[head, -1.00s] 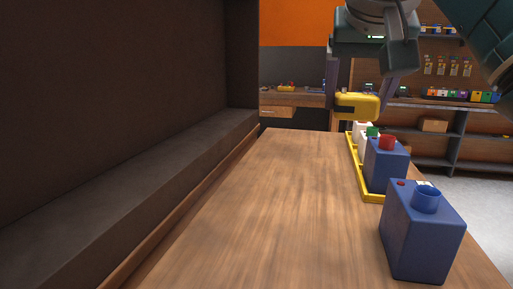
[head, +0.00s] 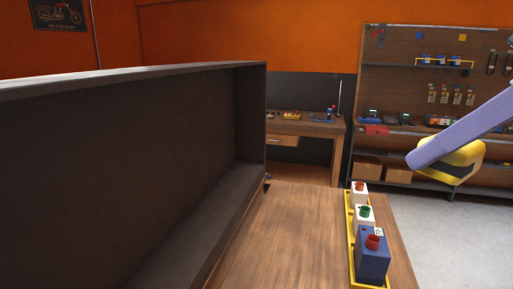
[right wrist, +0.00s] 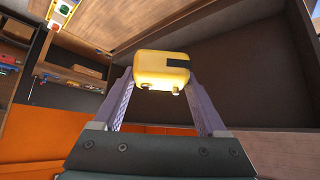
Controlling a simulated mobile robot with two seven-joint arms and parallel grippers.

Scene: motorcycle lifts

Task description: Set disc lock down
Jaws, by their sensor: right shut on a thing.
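The disc lock is a rounded yellow block (head: 460,158) with a dark notch, at the right of the head view. My right gripper (head: 432,158) is shut on it, with one purple finger lying across it in that view. In the right wrist view, both fingers of the right gripper (right wrist: 160,78) clasp the disc lock (right wrist: 160,68) at its sides. It hangs in the air, apart from any surface. My left gripper is not in view.
A back bench (head: 305,125) and stocked shelves (head: 430,60) stand behind.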

